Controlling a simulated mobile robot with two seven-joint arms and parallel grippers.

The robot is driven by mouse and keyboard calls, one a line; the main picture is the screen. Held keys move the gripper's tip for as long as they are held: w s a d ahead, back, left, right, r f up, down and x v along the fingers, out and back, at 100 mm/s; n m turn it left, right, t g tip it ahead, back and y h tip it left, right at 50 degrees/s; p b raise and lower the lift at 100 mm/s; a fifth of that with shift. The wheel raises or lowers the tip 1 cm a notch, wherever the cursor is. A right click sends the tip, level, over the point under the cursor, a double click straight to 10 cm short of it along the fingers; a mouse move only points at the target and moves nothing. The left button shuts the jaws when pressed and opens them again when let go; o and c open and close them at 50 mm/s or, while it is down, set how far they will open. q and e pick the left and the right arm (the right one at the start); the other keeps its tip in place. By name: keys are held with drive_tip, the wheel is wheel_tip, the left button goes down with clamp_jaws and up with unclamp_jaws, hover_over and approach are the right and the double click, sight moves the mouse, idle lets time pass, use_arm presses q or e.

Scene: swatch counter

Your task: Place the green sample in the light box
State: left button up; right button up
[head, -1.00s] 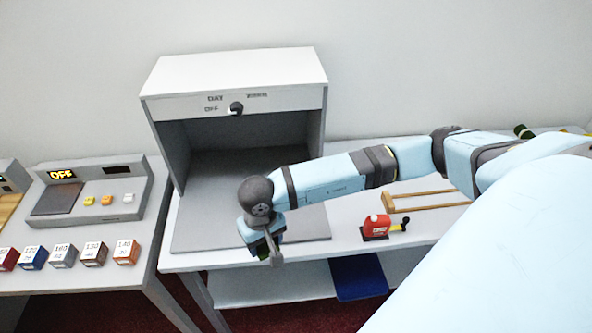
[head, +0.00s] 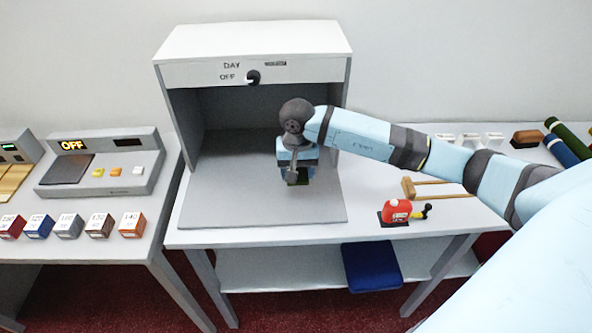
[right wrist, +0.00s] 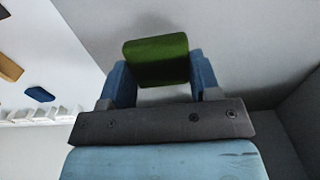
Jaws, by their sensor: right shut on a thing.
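The green sample (right wrist: 157,60) is a dark green block in the right wrist view, held between the two blue fingers of my right gripper (head: 297,178). In the head view only a small dark part of it shows below the fingers. My right gripper points down over the grey floor panel (head: 225,205) of the light box (head: 240,42), near the front of its opening. I cannot tell whether the sample touches the panel. The light box is white outside and grey inside, with a black knob (head: 253,77) by the DAY and OFF labels. My left gripper is not in view.
A control unit (head: 125,155) reading OFF and several numbered cubes (head: 69,226) are on the left table. The panel around my gripper is clear.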

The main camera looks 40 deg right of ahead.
drive_tip(key=w+d, duration=0.2)
drive_tip(key=w, duration=0.1)
drive_tip(key=w+d, duration=0.1)
drive_tip(key=w, duration=0.1)
drive_tip(key=shift+p, duration=0.35)
wheel_tip(320, 180, down, 2)
drive_tip(key=shift+s+f, duration=0.1)
drive_tip(key=shift+f, duration=0.15)
wheel_tip(320, 180, down, 4)
drive_tip(key=shift+a+p, duration=0.1)
drive_tip(key=shift+p, duration=0.4)
drive_tip(key=shift+f, duration=0.3)
drive_tip(key=shift+f, duration=0.2)
drive_tip(key=o, duration=1)
drive_tip(key=shift+r, duration=0.1)
